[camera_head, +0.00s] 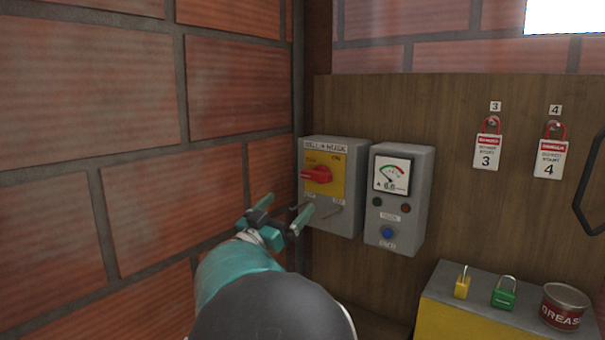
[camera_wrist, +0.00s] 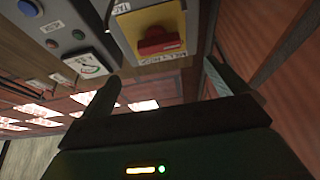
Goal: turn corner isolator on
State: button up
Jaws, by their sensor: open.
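The corner isolator (camera_head: 330,208) is a grey box on the wooden board by the brick corner. It has a yellow plate (camera_head: 338,163) and a red rotary handle (camera_head: 316,174), which lies about level; its exact setting is hard to read. My gripper (camera_head: 287,208) is open and empty, in front of the box and to the lower left of the handle, apart from it. In the wrist view the red handle (camera_wrist: 160,41) shows turned over, beyond the open fingers (camera_wrist: 160,86) and between them across the picture. Nothing hides the handle there.
A grey meter box (camera_head: 397,210) with a dial and blue button stands right beside the isolator. The brick wall (camera_head: 100,150) is close on the left. Red tagged padlocks (camera_head: 487,145) hang at right. A yellow padlock (camera_head: 462,284), green padlock (camera_head: 504,294) and tin (camera_head: 563,309) stand on a cabinet.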

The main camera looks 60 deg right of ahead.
aim_at(313, 177)
jog(key=x, duration=1.3)
jog(key=shift+s+a+r, duration=0.1)
jog(key=shift+a+r, duration=0.05)
jog(key=shift+r, duration=0.05)
jog(key=shift+c, duration=0.5)
jog(key=c, duration=0.9)
